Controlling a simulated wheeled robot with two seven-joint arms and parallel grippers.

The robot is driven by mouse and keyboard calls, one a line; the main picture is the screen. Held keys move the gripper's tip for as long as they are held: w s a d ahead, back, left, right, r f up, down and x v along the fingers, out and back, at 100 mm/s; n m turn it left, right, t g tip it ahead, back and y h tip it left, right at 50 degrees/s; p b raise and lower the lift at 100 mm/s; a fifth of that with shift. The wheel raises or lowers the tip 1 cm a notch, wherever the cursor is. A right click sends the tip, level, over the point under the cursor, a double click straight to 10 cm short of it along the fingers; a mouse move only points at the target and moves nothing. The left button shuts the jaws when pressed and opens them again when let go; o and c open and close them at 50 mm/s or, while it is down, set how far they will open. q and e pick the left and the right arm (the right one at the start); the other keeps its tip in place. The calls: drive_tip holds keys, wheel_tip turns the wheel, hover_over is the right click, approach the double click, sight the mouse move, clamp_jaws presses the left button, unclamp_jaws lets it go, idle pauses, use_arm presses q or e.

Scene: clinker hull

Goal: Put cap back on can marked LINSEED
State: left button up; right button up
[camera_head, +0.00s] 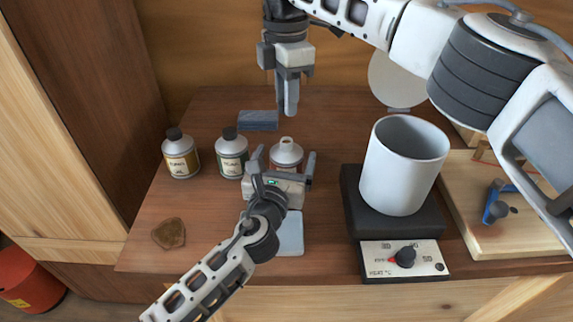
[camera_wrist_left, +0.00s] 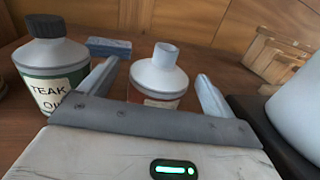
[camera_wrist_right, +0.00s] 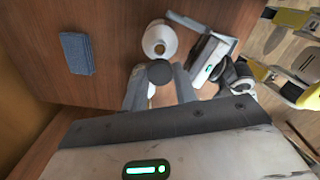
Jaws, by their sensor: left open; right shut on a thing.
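An uncapped can (camera_head: 287,152) with a pale shoulder, bare neck and reddish label stands on the bench; its wording is not readable. It also shows in the left wrist view (camera_wrist_left: 160,76) and, from above, in the right wrist view (camera_wrist_right: 159,40). My left gripper (camera_head: 284,161) is open, one finger on each side of this can; I cannot tell whether they touch it. My right gripper (camera_head: 289,108) is above and behind the can, pointing down, shut on a dark round cap (camera_wrist_right: 160,72). The cap is hidden in the head view.
A green-labelled TEAK OIL can (camera_head: 231,153) and a yellow-labelled can (camera_head: 181,155), both capped, stand left. A blue block (camera_head: 258,120) lies behind. A white pot (camera_head: 404,165) on a hot plate (camera_head: 360,217) stands right. A brown lump (camera_head: 168,233) lies front left.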

use_arm(q)
drive_tip(key=shift+x, duration=1)
drive_tip(key=c, duration=1.5)
drive_tip(key=shift+o, duration=0.2)
use_arm(e)
hover_over(286, 141)
drive_tip(key=shift+f, duration=2.5)
drive_tip(key=shift+f, duration=0.1)
drive_tip(key=shift+f, duration=0.8)
drive_tip(key=shift+f, duration=0.6)
